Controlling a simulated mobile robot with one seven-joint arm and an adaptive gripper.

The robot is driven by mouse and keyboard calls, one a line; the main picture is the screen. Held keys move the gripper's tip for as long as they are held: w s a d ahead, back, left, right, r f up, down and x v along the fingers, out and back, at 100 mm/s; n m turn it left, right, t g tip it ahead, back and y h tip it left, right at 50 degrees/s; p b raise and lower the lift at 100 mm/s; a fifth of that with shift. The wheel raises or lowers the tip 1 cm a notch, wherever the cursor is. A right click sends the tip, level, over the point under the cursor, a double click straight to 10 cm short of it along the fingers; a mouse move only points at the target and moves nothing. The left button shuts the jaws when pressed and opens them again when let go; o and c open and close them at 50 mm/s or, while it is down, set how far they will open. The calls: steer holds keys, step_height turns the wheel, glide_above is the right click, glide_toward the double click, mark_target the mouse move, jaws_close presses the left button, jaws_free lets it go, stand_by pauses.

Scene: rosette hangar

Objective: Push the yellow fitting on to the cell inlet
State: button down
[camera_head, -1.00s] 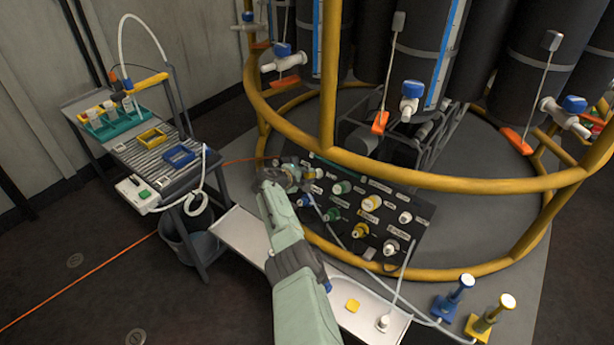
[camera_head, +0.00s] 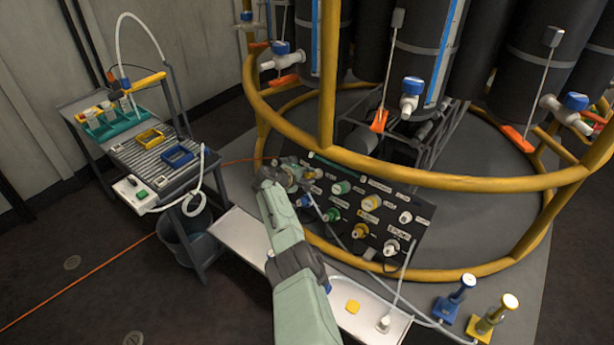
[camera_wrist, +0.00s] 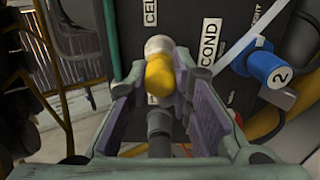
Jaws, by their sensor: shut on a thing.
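The yellow fitting (camera_wrist: 158,76) is between the fingers of my gripper (camera_wrist: 160,68) in the wrist view, with a dark grey stem (camera_wrist: 159,124) behind it. My gripper is shut on it. A white inlet (camera_wrist: 158,44) lies straight ahead of the fitting, below a label reading "CELL"; the two overlap in this view, and I cannot tell how far the fitting sits on it. In the head view my gripper (camera_head: 290,177) is at the upper left corner of the black port panel (camera_head: 345,237), and it hides the fitting and the inlet.
A blue fitting (camera_wrist: 269,68) marked 2 is right of my gripper. The panel carries several other coloured ports. A yellow rail (camera_head: 420,181) curves above it. A white tray (camera_head: 240,237) lies in front. A trolley (camera_head: 150,153) stands at the left.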

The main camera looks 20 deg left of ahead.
steer(key=shift+w+b, duration=0.1)
steer(key=shift+b, duration=0.2)
stand_by(0.5)
steer(key=c, duration=1.4)
jaws_free()
steer(key=shift+o, duration=0.2)
steer(key=v, duration=1.2)
